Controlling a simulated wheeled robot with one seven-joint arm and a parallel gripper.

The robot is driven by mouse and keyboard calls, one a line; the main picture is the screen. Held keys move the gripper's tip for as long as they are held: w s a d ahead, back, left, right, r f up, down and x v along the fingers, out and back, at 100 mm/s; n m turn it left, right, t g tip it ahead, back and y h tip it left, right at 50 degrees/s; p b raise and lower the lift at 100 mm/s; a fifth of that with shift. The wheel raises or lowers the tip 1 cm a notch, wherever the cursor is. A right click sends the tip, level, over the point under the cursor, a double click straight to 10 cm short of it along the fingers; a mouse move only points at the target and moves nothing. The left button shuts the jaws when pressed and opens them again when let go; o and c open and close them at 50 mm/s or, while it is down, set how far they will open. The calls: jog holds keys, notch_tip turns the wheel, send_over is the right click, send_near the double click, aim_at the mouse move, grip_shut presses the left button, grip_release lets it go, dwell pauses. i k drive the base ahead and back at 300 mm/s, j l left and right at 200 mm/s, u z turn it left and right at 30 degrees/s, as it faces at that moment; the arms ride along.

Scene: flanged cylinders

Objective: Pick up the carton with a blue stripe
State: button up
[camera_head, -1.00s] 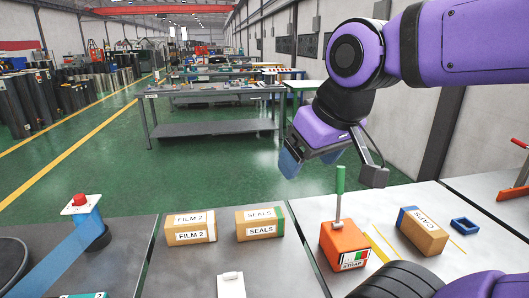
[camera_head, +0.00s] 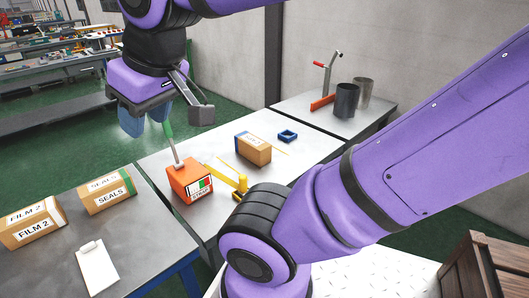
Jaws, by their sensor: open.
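The carton with a blue stripe (camera_head: 257,154) is a brown box with a white label on top. It lies on the grey table right of centre, its blue band at the left end. My gripper (camera_head: 145,120) hangs in the air to the upper left of the carton in the picture, its bluish fingers pointing down. It is open and apart from the carton, with nothing seen between the fingers. The fingertips partly overlap each other in this view.
An orange strap box (camera_head: 190,182) with a green-handled tool and a yellow piece (camera_head: 232,178) stand left of the carton. The seals carton (camera_head: 107,192), film 2 carton (camera_head: 33,225) and clipboard (camera_head: 97,267) are on the left table.

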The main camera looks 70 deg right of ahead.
aim_at(256, 150)
jog(key=k+z, duration=0.1)
jog(key=z, duration=1.25)
jog(key=i+j+z, duration=0.1)
jog(key=i+z, duration=0.3)
jog(key=i, duration=0.25)
jog(key=k, duration=0.15)
jog(key=k+u, duration=0.25)
jog(key=u, duration=0.15)
jog(key=k+j+u, duration=0.15)
jog(key=u, duration=0.25)
jog(key=l+u, duration=0.1)
jog(key=u, duration=0.35)
jog(key=l+u, duration=0.15)
jog(key=u, duration=0.25)
jog(key=l+u, duration=0.1)
jog(key=u, duration=0.35)
jog(key=l+u, duration=0.1)
jog(key=u, duration=0.3)
jog(key=i+l, duration=0.15)
jog(key=i+l+u, duration=0.1)
jog(key=l, duration=0.25)
jog(key=k, duration=0.5)
jog(key=z, duration=1.7)
